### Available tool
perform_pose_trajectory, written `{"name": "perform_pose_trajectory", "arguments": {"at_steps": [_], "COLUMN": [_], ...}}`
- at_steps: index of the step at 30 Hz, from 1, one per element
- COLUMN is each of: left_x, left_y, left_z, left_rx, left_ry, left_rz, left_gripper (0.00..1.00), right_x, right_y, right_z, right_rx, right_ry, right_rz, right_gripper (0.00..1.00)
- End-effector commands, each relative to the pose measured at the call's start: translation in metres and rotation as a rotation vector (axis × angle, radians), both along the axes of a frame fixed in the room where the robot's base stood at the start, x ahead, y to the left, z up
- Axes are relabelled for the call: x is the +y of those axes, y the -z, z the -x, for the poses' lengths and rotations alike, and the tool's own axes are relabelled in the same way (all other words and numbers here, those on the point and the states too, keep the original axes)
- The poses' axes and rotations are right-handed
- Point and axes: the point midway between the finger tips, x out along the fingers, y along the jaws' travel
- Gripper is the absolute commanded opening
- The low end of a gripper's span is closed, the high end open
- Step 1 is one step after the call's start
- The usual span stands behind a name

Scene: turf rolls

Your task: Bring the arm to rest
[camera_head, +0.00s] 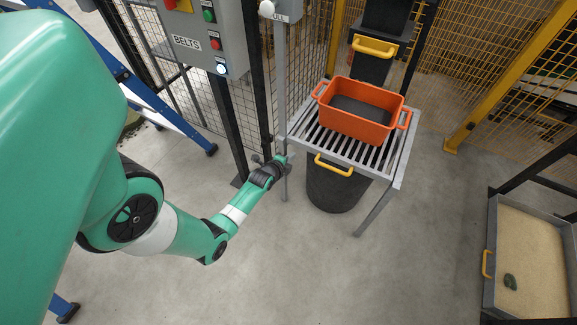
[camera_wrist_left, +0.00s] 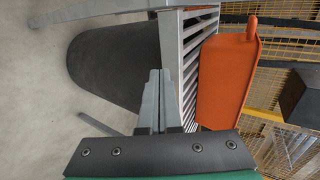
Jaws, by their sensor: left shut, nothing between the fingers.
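My left arm, green with dark and white bands, reaches in from the left in the head view. Its gripper (camera_head: 287,158) is by the left side of the slatted metal stand (camera_head: 399,170). In the left wrist view the gripper's fingers (camera_wrist_left: 154,100) are together, with nothing between them. Whether they touch the stand I cannot tell. My right gripper is in neither view.
An orange crate (camera_head: 371,131) with handles sits on the stand. A dark bin (camera_head: 330,190) with a yellow handle stands below. A control box (camera_head: 206,40) labelled BELTS, a blue ladder (camera_head: 165,110) and a sand tray (camera_head: 530,250) surround open floor.

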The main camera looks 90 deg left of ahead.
Motion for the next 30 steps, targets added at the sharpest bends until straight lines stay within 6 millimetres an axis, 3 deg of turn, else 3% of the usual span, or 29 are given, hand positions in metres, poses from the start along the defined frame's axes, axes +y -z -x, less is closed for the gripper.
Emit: {"name": "perform_pose_trajectory", "arguments": {"at_steps": [1,9,24,27,30], "left_x": [-0.011,-0.050,-0.056,-0.061,-0.063], "left_y": [-0.018,-0.041,-0.042,-0.046,-0.070], "left_z": [0.007,0.032,0.036,0.026,-0.011], "left_rx": [0.001,0.000,-0.002,-0.003,-0.029], "left_ry": [-0.001,-0.001,0.000,0.028,0.102], "left_rz": [0.001,-0.001,-0.003,-0.005,-0.040], "left_gripper": [0.00,0.00,0.00,0.00,0.00], "right_x": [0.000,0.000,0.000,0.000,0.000], "right_y": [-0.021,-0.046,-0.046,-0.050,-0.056], "right_z": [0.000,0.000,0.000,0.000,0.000], "right_rx": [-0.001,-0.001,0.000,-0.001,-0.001], "right_ry": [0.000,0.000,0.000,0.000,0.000], "right_rz": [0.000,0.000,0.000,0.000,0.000], "right_gripper": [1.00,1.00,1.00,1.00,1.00]}}
